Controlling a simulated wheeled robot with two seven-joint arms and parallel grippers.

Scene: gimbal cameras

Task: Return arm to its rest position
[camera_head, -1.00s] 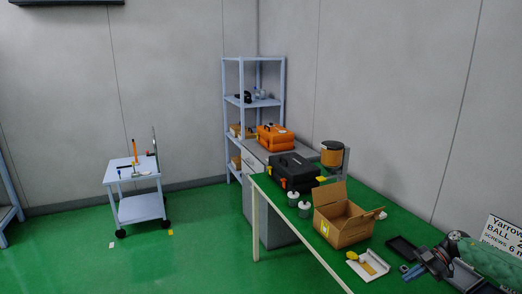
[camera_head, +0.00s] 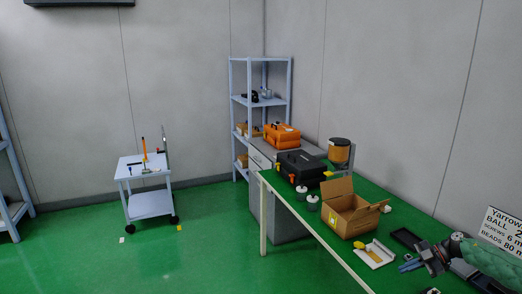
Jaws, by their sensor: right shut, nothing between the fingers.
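My right arm comes in at the lower right. Its dark right gripper (camera_head: 411,265) is low over the near part of the green-topped bench (camera_head: 322,232), with its fingers shut and nothing seen between them. The gripper is just right of a white tray (camera_head: 375,254) and near a flat black tray (camera_head: 407,239); I cannot tell whether it touches the bench. My left gripper is out of view.
An open cardboard box (camera_head: 350,216), two small canisters (camera_head: 302,193), a black toolbox (camera_head: 301,168) and an orange-brown jar (camera_head: 339,152) stand farther along the bench. A cart (camera_head: 148,205) stands left on open floor.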

